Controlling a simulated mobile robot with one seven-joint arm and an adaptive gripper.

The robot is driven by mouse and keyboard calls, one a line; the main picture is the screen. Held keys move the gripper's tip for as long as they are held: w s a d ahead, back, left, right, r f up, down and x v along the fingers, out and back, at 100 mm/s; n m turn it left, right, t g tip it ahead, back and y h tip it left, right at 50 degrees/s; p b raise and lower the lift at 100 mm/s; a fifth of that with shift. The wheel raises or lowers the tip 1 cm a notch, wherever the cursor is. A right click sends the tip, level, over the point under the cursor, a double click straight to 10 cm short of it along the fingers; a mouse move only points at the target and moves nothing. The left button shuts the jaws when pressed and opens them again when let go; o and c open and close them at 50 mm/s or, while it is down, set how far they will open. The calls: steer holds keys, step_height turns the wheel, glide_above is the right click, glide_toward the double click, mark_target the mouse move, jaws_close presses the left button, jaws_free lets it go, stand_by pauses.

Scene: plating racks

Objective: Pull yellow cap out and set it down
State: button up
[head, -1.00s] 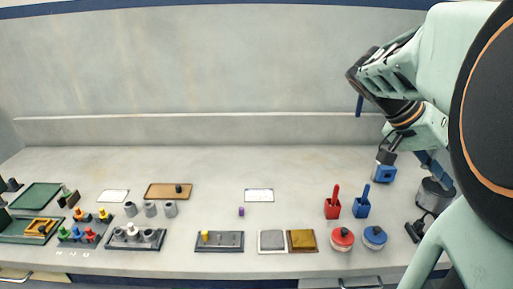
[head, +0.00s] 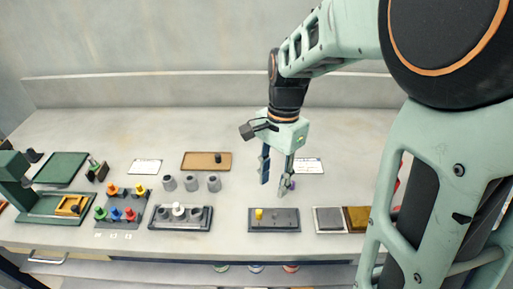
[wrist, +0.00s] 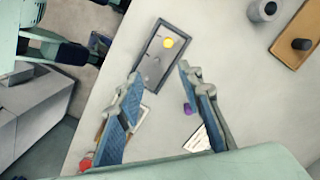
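The yellow cap (head: 259,214) stands upright in the left end of a dark grey rack (head: 262,226) near the front of the bench. In the wrist view the yellow cap (wrist: 168,43) shows as a round top on the rack (wrist: 151,68). My gripper (head: 275,183) is open and empty, pointing down above the bench behind the rack. In the wrist view its two blue-padded fingers (wrist: 158,82) are spread wide, with the rack beyond their tips. A small purple piece (wrist: 188,108) stands on the bench near the right finger, and in the head view it is partly behind a finger.
Left of the rack are a rack with a white piece (head: 206,220), several grey cylinders (head: 191,183) and coloured caps. Right of it are a grey pad (head: 329,218) and a brown pad (head: 357,214). A white card (head: 308,166) lies behind. Bare bench lies behind the rack.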

mark_target(259, 211)
steer(key=shift+y, duration=0.3)
steer(key=a+f, duration=0.1)
steer(key=f, duration=0.2)
steer(key=a+f, duration=0.1)
steer(key=f, duration=0.3)
steer(key=a+f, duration=0.1)
steer(key=f, duration=0.3)
steer(key=shift+s+a, duration=0.25)
steer(key=shift+s, duration=0.15)
jaws_close()
steer(key=c, duration=0.8)
jaws_free()
jaws_close()
steer(key=shift+r, duration=0.2)
steer(key=shift+r+p, duration=1.55)
steer(key=shift+r, duration=0.35)
